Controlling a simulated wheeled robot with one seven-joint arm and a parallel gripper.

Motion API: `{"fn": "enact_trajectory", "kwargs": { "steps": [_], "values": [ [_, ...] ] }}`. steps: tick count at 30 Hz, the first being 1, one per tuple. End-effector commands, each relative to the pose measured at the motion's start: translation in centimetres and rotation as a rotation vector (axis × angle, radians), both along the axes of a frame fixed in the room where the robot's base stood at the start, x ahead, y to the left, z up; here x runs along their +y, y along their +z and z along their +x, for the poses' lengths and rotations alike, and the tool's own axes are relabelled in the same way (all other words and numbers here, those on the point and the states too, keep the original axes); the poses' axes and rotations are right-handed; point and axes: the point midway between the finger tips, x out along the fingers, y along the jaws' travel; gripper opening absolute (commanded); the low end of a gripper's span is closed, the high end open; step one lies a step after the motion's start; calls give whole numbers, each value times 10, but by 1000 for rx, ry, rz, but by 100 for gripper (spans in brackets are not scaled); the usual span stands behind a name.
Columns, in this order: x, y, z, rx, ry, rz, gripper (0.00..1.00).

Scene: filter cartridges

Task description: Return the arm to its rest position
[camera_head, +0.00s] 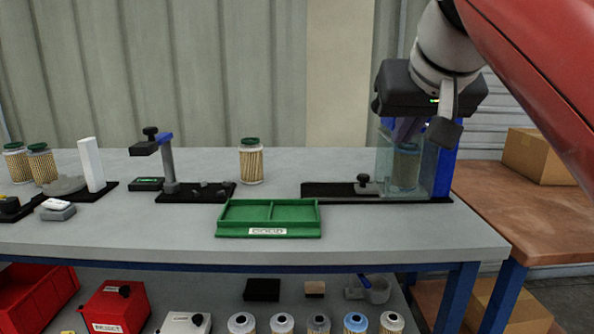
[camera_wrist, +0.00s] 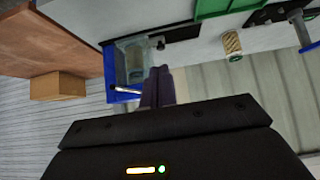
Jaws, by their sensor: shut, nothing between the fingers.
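My gripper (camera_head: 408,130) is shut and empty above the clear-walled station with the blue post at the right end of the bench. A filter cartridge (camera_head: 405,166) stands inside that clear chamber (camera_head: 434,170), partly hidden by its wall and my gripper. In the wrist view the closed fingers (camera_wrist: 157,86) point toward the bench, with the clear chamber (camera_wrist: 132,58) just beyond them. My arm (camera_head: 530,70) reaches in from the upper right.
A green two-part tray (camera_head: 268,232) sits at the bench's front middle. A green-capped cartridge (camera_head: 251,162) stands behind it. A small stand (camera_head: 168,165) and more cartridges (camera_head: 41,163) are to the left. A cardboard box (camera_head: 540,157) sits on the brown table at right.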

Motion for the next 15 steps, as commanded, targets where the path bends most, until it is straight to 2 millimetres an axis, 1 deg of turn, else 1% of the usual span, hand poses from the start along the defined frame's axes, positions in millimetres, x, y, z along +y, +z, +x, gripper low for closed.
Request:
{"fn": "enact_trajectory", "kwargs": {
  "steps": [1,2,5,8,9,11,12,14,15],
  "values": [
    [-1,-14,-5,16,0,0,0],
    [-1,-21,-7,23,0,0,0],
    [-2,-56,-18,56,0,-2,0],
    [-3,-104,-35,98,0,-2,0],
    [-3,-126,-43,116,-1,-2,0],
    [-4,-160,-56,143,-1,0,0],
    [-5,-183,-66,160,-1,0,0],
    [-5,-217,-81,186,-2,0,0],
    [-6,-238,-90,201,-2,1,0]
  ]
}}
